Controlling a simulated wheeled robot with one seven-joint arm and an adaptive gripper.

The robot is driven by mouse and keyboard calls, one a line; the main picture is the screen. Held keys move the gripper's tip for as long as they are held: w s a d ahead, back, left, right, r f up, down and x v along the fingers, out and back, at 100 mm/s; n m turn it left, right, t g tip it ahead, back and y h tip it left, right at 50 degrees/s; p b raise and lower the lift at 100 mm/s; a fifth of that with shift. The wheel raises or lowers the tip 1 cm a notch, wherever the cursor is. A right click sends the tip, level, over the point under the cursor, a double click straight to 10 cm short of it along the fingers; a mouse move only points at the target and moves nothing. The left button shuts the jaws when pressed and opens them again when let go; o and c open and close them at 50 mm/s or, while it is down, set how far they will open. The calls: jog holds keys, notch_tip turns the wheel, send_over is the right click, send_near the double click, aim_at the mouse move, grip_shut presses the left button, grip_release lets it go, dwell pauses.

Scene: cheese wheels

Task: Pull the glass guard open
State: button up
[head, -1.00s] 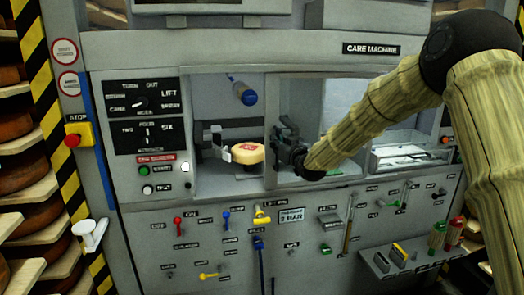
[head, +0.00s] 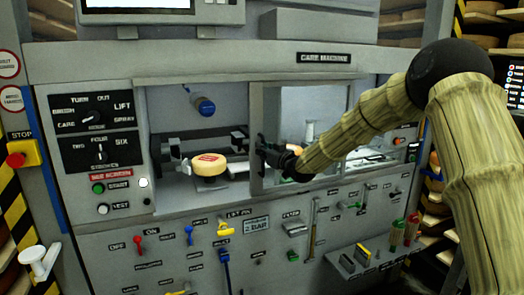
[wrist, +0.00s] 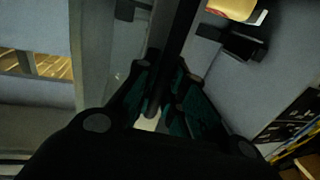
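The glass guard (head: 312,108) is a clear pane in a grey frame on the front of the care machine. It covers the right part of the machine's opening; the left part is uncovered. My gripper (head: 262,155) is at the guard's left frame edge. In the wrist view my gripper (wrist: 160,92) has its two dark fingers closed around a dark upright bar (wrist: 177,45), apparently the guard's handle. A cheese wheel (head: 208,164) with a red mark sits in the uncovered part, left of the guard. Its edge shows in the wrist view (wrist: 232,8).
A blue-tipped cylinder (head: 203,106) hangs above the cheese. Knobs and buttons (head: 98,150) are on the left panel, with a red stop button (head: 16,160) beyond. Small levers and a tool shelf (head: 365,258) are below the opening.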

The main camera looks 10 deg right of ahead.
jog(key=o, duration=0.4)
jog(key=shift+c, duration=0.2)
jog(key=v, duration=1.2)
jog(key=shift+d, duration=0.1)
